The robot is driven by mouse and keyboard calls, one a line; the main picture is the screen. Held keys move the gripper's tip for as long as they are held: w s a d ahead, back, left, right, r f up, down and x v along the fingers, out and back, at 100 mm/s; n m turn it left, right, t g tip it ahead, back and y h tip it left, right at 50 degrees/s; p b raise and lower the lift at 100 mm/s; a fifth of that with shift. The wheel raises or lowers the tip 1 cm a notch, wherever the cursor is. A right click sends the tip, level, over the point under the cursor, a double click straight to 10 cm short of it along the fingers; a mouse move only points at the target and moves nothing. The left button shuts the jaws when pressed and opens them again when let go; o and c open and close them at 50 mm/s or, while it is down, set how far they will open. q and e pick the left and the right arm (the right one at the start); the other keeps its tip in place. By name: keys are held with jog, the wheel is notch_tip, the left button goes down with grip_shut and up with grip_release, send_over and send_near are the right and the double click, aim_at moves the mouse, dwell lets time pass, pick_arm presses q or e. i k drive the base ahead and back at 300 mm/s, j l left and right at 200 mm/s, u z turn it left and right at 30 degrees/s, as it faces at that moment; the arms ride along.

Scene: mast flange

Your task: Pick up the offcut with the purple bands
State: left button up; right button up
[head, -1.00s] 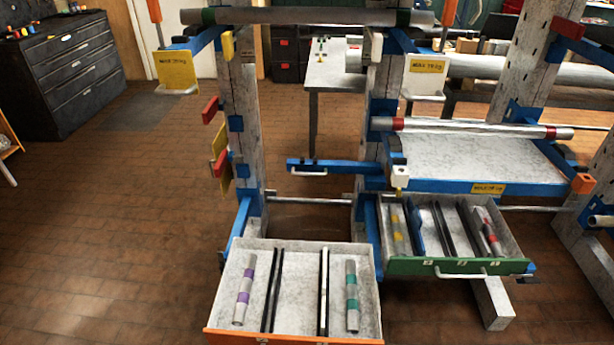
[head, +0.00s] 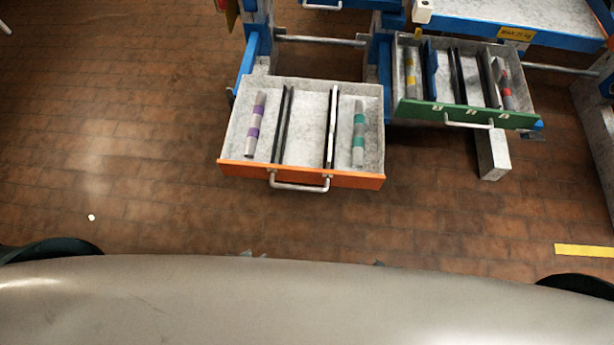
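The offcut with the purple bands (head: 255,124) is a grey tube lying in the left compartment of the open orange-fronted drawer (head: 232,168). A black divider runs to the right of it. An offcut with teal bands (head: 359,134) lies in the right compartment of the same drawer. The drawer's middle compartment looks empty. Neither of my grippers shows in the head view.
A green-fronted drawer (head: 465,116) stands open at the right, holding offcuts with yellow bands (head: 410,76) and red bands (head: 506,89). The orange drawer's handle (head: 299,186) sticks out at the front. A grey beam end (head: 492,155) juts out at the right.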

aim_at(255, 130)
jog(key=i+l, duration=0.1)
jog(key=l, duration=0.55)
jog(key=i+l, duration=0.1)
jog(key=l, duration=0.55)
jog(key=i+l, duration=0.1)
jog(key=l, duration=0.55)
jog(key=u, duration=1.2)
